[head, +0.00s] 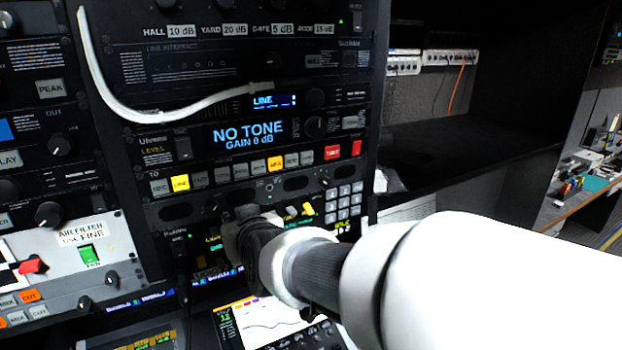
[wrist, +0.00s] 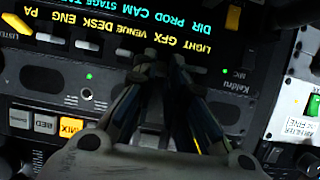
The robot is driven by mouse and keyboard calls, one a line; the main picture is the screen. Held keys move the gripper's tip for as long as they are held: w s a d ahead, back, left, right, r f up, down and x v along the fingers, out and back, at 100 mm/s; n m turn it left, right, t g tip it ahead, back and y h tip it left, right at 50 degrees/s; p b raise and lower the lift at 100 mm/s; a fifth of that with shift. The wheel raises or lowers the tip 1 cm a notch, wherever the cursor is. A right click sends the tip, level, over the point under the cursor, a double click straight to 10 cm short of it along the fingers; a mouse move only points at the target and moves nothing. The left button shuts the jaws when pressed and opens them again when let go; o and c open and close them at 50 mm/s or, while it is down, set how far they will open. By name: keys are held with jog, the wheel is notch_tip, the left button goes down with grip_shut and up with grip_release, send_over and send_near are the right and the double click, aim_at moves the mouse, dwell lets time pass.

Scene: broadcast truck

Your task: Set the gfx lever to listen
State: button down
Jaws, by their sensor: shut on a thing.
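The intercom panel (wrist: 110,73) fills the upper part of the wrist view, upside down, with yellow and green channel labels and a row of small levers. The GFX label (wrist: 155,38) sits just beyond my fingertips. My gripper (wrist: 163,68) is closed at the lever row there, shut on the gfx lever. The fingers hide that lever, so I cannot tell its setting. Neighbouring pale levers (wrist: 88,45) show to the left, and a yellow lever (wrist: 15,22) is at the far left. In the head view my gripper (head: 240,218) is against the panel, partly hidden by my wrist.
Above the panel is a unit with a NO TONE display (head: 248,133) and a row of lit buttons (head: 181,183). A white cable (head: 190,108) hangs in front of the rack. A keypad (head: 343,202) is right of my gripper. Screens (head: 262,318) lie below.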

jog(key=shift+p, duration=0.35)
jog(key=c, duration=1.9)
grip_release()
jog(key=v, duration=0.7)
jog(key=shift+r, duration=0.25)
jog(key=shift+s, duration=0.15)
jog(key=shift+d, duration=0.1)
jog(key=s+d+f+m+g+h+b, duration=0.2)
jog(key=s+d+f+b, duration=0.5)
jog(key=f, duration=0.6)
jog(key=s+d+f+m+g+h+b, duration=0.2)
jog(key=s+d+f+b, duration=0.5)
jog(key=d+f+b, duration=0.4)
jog(key=s+d+f+m+g+h+b, duration=0.2)
jog(key=s+d+f+b, duration=0.5)
jog(key=f, duration=0.8)
jog(key=d+h+b, duration=0.1)
jog(key=d+b, duration=0.2)
jog(key=shift+s+f+g+b, duration=0.2)
jog(key=shift+s+g+b, duration=0.1)
jog(key=shift+g+b, duration=0.1)
